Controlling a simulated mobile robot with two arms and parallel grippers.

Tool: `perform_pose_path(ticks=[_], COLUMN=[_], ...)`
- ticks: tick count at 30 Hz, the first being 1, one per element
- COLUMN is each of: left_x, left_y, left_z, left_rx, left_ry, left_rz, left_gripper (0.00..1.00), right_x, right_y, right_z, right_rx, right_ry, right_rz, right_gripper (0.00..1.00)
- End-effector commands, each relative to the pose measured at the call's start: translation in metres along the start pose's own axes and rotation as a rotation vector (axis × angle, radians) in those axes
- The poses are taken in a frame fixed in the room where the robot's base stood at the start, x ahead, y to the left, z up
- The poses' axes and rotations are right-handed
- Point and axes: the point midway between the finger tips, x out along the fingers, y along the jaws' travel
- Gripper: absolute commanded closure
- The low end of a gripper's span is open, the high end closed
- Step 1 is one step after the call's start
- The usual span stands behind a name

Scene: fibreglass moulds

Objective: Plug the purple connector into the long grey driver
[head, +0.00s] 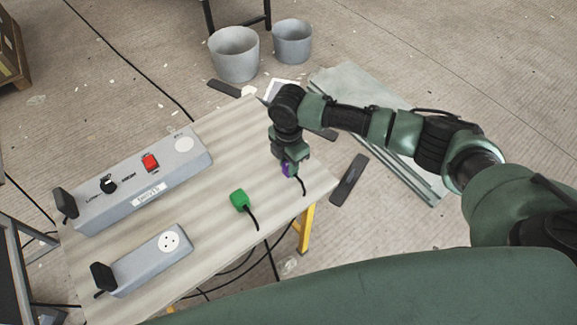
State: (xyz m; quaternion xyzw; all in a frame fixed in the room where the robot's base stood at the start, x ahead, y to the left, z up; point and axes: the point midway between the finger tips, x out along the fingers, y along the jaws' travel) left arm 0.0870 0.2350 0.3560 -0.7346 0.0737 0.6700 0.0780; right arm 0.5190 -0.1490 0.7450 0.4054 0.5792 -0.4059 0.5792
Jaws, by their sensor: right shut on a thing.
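The purple connector (287,170) is between the jaws of my right gripper (288,166), which is shut on it over the right part of the table. A dark cable trails from it. The gripper hides much of the connector. The long grey driver (130,185) lies on the table to the left, with a red switch (151,162), a black plug-like part (108,185) and a pale round socket (184,144) near its right end. My right gripper is right of this driver, apart from it. My left gripper is not in view.
A shorter grey driver (140,267) with a round socket (169,241) lies at the table's front. A green connector (239,200) with a cable sits between it and my right gripper. The wooden table (215,155) is clear around them. Two grey buckets (235,55) stand on the floor beyond.

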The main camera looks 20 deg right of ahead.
Motion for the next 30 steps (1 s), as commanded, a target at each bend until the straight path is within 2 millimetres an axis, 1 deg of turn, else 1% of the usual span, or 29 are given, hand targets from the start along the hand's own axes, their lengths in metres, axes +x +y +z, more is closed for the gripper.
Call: perform_pose_path(ticks=[5,8,11,14,21,24,27,30], left_x=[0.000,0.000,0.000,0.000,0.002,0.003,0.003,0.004], left_y=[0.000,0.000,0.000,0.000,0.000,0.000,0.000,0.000], left_z=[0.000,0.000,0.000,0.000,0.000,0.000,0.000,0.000], left_rx=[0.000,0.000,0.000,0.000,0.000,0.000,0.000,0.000], left_ry=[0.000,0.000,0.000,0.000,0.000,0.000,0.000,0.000], left_rz=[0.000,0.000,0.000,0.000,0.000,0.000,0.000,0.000], left_gripper=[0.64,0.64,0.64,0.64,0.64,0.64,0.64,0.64], right_x=[-0.005,-0.014,-0.030,-0.054,-0.126,-0.151,-0.172,-0.186], right_y=[0.001,0.001,0.001,0.002,0.002,0.001,0.001,0.001], right_z=[0.000,0.000,0.001,0.001,0.001,0.000,0.000,0.000], right_rx=[0.000,0.000,-0.001,0.000,-0.001,-0.001,0.000,0.000], right_ry=[0.001,0.001,0.000,0.000,-0.001,-0.001,0.000,0.000], right_rz=[0.002,0.003,0.004,0.006,0.007,0.006,0.005,0.003], right_gripper=[1.00,1.00,1.00,1.00,1.00,1.00,1.00,1.00])
